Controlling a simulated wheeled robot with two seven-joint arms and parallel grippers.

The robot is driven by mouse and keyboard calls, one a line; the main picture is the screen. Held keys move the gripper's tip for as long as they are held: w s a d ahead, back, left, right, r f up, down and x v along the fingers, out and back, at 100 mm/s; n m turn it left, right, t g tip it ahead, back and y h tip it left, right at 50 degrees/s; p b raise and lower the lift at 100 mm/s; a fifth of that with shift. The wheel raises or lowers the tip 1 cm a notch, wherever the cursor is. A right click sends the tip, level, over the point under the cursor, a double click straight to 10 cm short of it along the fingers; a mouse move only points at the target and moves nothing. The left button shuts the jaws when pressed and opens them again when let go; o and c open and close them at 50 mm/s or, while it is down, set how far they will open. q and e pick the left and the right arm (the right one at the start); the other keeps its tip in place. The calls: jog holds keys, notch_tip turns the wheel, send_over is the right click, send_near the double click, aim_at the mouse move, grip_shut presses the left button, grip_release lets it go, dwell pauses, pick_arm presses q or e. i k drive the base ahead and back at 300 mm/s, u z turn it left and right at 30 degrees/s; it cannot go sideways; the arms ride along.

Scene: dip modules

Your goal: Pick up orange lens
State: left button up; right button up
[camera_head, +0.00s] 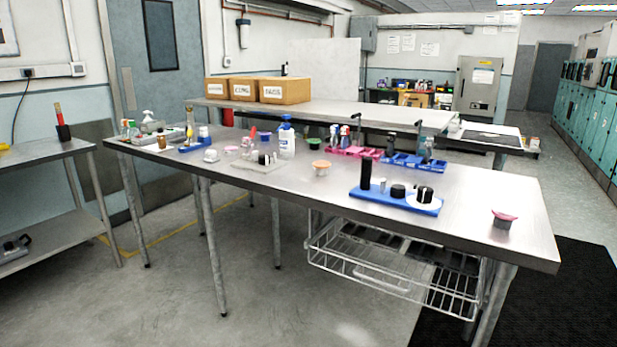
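A small round piece with an orange top and a paler, narrower lower part (321,168) stands on the long metal table (480,205), near its middle. It looks like the orange lens, but it is too small to be sure. It stands apart from the things around it, left of the blue tray (400,203). Neither of my grippers is in view.
The blue tray holds several black pieces. A pink-topped grey cup (504,219) stands near the right end. A wire basket (395,265) hangs below. Floor in front is clear.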

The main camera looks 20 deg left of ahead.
aim_at(321, 164)
jog(key=u, duration=0.75)
jog(key=i, duration=0.5)
jog(key=u, duration=0.8)
jog(key=i, duration=0.95)
jog(key=z, duration=0.15)
